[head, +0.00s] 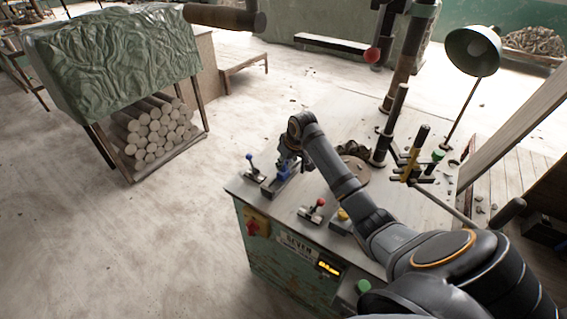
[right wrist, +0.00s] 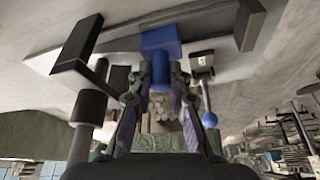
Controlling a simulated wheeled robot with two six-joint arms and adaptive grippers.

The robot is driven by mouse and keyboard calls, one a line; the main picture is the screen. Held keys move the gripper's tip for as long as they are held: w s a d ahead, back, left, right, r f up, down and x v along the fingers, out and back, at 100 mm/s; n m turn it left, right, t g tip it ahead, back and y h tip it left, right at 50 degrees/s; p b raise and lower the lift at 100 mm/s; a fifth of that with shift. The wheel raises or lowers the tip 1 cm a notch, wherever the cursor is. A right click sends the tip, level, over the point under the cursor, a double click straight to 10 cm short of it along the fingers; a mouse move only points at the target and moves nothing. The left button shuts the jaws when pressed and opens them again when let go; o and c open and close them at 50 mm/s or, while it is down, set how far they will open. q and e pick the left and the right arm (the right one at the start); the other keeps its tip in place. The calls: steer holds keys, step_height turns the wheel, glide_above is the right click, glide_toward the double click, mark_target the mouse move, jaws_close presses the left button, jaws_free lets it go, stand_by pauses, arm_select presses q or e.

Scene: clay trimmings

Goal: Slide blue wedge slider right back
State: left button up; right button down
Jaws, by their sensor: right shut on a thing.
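The blue wedge slider (head: 281,174) sits on a dark base at the left edge of the machine's top. My right gripper (head: 290,163) reaches down over it from the right and partly hides it. In the right wrist view the slider's blue handle (right wrist: 160,45) stands between the two fingers of the right gripper (right wrist: 158,78), which are shut on it. How far along its base the slider sits is hard to tell. My left gripper is not in view.
Beside the slider stands a lever with a blue knob (head: 250,158). A red-knobbed lever (head: 319,203) and a yellow knob (head: 343,214) are along the front edge. Dark posts (head: 389,130) rise at the right.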

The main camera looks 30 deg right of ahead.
steer(key=shift+d, duration=0.1)
steer(key=shift+w+d+r+p, duration=0.15)
steer(key=shift+w+d+p, duration=0.15)
steer(key=shift+d, duration=0.2)
steer(key=shift+w+d+r+p, duration=0.15)
steer(key=shift+d+p, duration=0.1)
steer(key=shift+d, duration=0.25)
steer(key=shift+w+d+f, duration=0.2)
steer(key=shift+d+f, duration=0.1)
steer(key=shift+d, duration=0.15)
steer(key=c, duration=1.3)
jaws_free()
steer(key=shift+a, duration=0.15)
steer(key=shift+o, duration=0.2)
steer(key=v, duration=0.8)
steer(key=shift+s+a, duration=0.1)
